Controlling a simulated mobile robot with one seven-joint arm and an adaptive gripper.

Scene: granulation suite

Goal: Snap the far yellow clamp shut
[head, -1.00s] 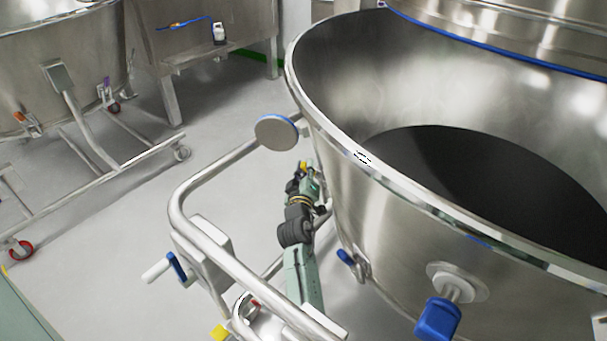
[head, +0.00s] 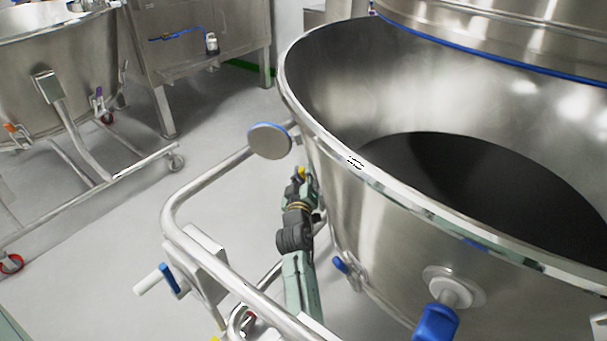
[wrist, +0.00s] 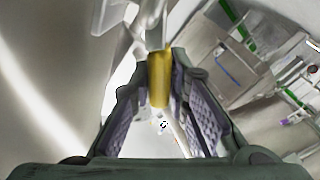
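The far yellow clamp shows in the wrist view as an upright yellow handle (wrist: 159,78) with a metal part above it. My gripper (wrist: 160,85) has one finger on each side of this handle, near the fingertips. Both ribbed pads show with a gap between them, so it looks open. Whether either pad touches the handle is unclear. In the head view, a small yellow patch (head: 300,172) shows at the end of my arm, beside the steel bowl (head: 340,195). The rest of the clamp is hidden there.
A tubular steel rail (head: 215,265) with a round blue-edged disc (head: 269,140) runs left of my arm. Blue handles (head: 437,322) stick out from the bowl. Another wheeled vessel (head: 60,70) stands back left. The floor between is clear.

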